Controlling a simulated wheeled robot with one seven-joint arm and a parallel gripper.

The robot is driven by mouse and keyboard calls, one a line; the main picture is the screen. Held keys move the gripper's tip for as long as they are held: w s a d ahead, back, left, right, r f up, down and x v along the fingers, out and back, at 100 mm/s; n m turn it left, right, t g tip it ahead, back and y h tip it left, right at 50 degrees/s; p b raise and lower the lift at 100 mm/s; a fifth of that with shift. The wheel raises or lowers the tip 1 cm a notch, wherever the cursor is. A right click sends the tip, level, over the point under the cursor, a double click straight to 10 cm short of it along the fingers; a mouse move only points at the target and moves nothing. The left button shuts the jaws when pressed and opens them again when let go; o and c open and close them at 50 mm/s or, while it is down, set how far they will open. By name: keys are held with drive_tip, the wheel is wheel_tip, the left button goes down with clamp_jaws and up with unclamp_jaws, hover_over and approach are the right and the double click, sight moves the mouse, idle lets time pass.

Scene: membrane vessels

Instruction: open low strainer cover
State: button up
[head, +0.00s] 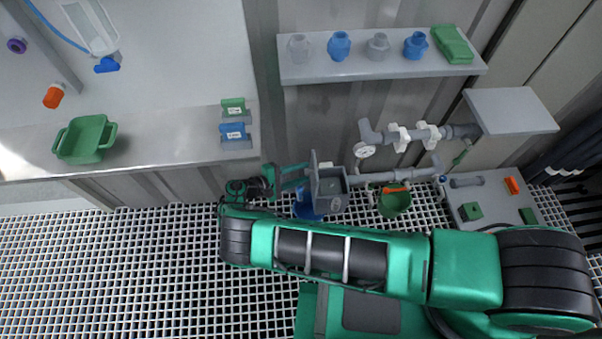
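A grey box-shaped strainer housing (331,190) sits low in front of the wall pipes in the head view. A thin grey plate, seemingly its cover (314,163), stands roughly upright along the box's left edge, and the box's top looks uncovered. My gripper (304,175) is just left of the plate, with its two green fingers apart and pointing right at it. Nothing shows between the fingers. I cannot tell whether a fingertip touches the plate.
A blue vessel (308,208) is partly hidden below the box. A green bucket (394,203) hangs to its right under grey pipes with a round gauge (364,150). A shelf (382,70) with several fittings is above. A bench (180,135) with a green tray (87,138) is left.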

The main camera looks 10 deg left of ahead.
drive_tip(key=shift+s+a, duration=0.1)
drive_tip(key=shift+s, duration=0.05)
drive_tip(key=v, duration=1)
drive_tip(key=shift+a, duration=0.3)
drive_tip(key=shift+s, duration=0.15)
